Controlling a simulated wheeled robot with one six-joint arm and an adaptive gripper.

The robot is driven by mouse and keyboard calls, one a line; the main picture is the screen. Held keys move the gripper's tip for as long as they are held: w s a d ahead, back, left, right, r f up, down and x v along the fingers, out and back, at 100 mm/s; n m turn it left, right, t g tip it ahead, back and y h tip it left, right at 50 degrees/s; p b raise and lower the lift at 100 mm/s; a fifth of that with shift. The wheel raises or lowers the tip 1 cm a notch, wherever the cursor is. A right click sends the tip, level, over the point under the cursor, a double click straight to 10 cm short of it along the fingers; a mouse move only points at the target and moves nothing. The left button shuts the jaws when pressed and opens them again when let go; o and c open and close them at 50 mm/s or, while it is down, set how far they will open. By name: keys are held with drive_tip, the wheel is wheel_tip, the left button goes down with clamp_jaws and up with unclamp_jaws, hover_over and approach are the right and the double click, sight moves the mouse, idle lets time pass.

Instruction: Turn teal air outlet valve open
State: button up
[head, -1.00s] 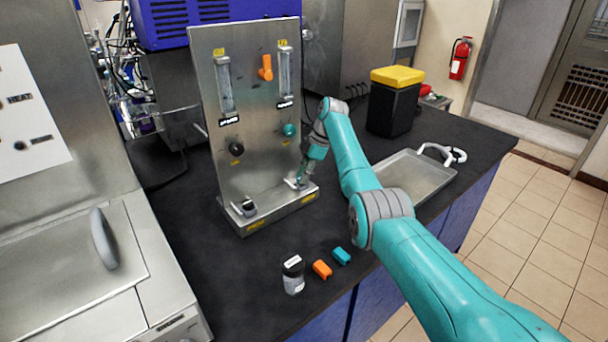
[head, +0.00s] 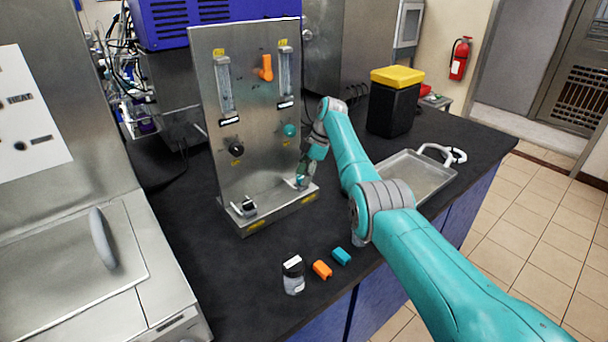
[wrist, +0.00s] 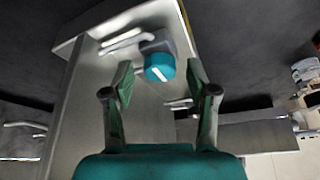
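The teal air outlet valve (wrist: 159,67) is a round teal knob with a white line across its face, slanted in the wrist view. It sits on a grey block on the ledge at the foot of the steel panel (head: 257,178). My gripper (wrist: 160,78) is open, with one finger on each side of the knob in that view. Gaps show between the fingers and the knob. In the head view, my gripper (head: 301,182) is low at the panel's right end and largely hides the valve there.
A black knob (head: 236,149), a teal knob (head: 290,130) and an orange handle (head: 266,68) are on the panel face. A second outlet valve (head: 245,207) sits on the ledge's left. A tray (head: 415,172) is right.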

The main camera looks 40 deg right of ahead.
drive_tip(key=v, duration=1.2)
idle(0.5)
